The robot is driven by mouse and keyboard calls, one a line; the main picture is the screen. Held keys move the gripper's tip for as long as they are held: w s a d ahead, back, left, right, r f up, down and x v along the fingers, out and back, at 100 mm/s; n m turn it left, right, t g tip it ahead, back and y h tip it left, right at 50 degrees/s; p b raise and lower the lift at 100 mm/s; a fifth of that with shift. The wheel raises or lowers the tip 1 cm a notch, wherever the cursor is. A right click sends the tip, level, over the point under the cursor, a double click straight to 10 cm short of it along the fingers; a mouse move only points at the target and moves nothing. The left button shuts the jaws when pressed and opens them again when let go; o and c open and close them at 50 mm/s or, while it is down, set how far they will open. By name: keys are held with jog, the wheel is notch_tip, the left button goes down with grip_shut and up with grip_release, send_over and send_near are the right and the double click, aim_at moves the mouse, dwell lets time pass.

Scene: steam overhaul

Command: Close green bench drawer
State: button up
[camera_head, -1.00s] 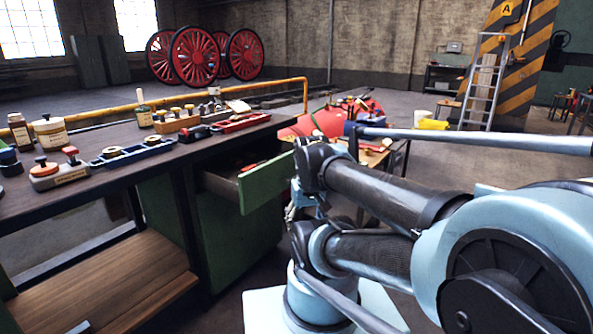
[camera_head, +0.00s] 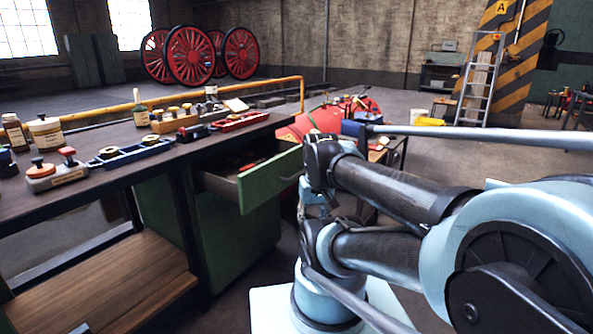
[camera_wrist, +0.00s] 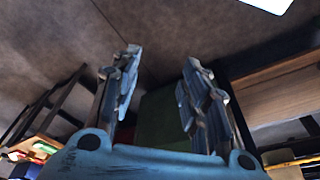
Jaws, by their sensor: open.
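The green bench drawer (camera_head: 268,184) stands pulled out from the green cabinet (camera_head: 236,235) under the dark workbench.
The workbench top (camera_head: 120,182) carries jars, a blue tray (camera_head: 130,152), a red tray (camera_head: 240,121) and small tools. A wooden lower shelf (camera_head: 110,285) is at the left. A cluttered table with red and yellow items stands behind my arm. Open floor lies at the right.

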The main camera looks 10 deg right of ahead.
jog(key=shift+w+a+r+m, duration=0.15)
jog(key=shift+w+r+m, duration=0.65)
jog(key=shift+w, duration=0.2)
grip_shut()
jog(key=w+d+r+m+t+y, duration=0.1)
jog(key=w+d+r+m+y, duration=0.1)
jog(key=w+r+m, duration=0.5)
jog(key=w+d+m+y, duration=0.2)
jog(key=w+m, duration=0.3)
jog(key=w, duration=0.7)
jog(key=w+d+f+m+t+y, duration=0.2)
jog(key=w+d+f+m+t, duration=0.1)
jog(key=w+d+m, duration=1.25)
jog(key=w+a+f+n, duration=0.2)
jog(key=w+a+f, duration=0.3)
jog(key=w, duration=0.5)
jog(key=shift+w+a+f, duration=0.15)
jog(key=shift+w+f, duration=0.2)
jog(key=shift+f, duration=0.6)
